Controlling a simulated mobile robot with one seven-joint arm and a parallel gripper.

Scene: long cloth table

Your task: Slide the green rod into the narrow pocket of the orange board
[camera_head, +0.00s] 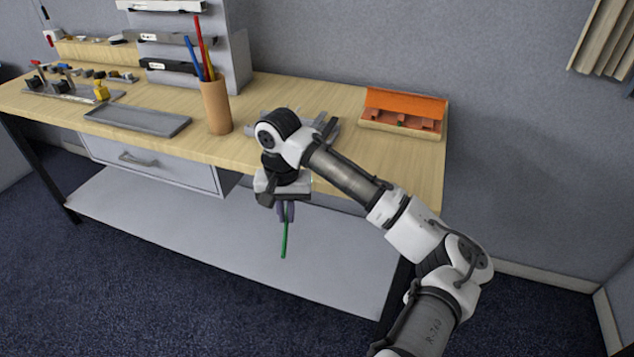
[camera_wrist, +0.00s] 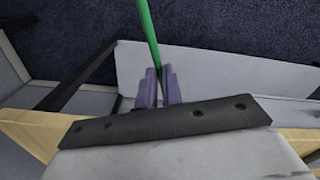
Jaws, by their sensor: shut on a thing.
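My gripper (camera_head: 286,213) is shut on the green rod (camera_head: 284,240). In the head view it hangs in front of the table's front edge, with the rod pointing down over the lower shelf. In the wrist view the purple fingers (camera_wrist: 159,88) grip one end of the rod (camera_wrist: 147,30), which runs up out of the picture. The orange board (camera_head: 405,103) lies at the right back of the table, apart from the rod, in or on a light wooden holder. Its front shows several dark notches; which is the narrow pocket I cannot tell.
A brown cup (camera_head: 217,107) with red, blue and yellow sticks stands left of my arm. A grey tray (camera_head: 138,119) lies further left. Grey things behind my wrist are partly hidden. Bare tabletop (camera_head: 405,160) lies in front of the board.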

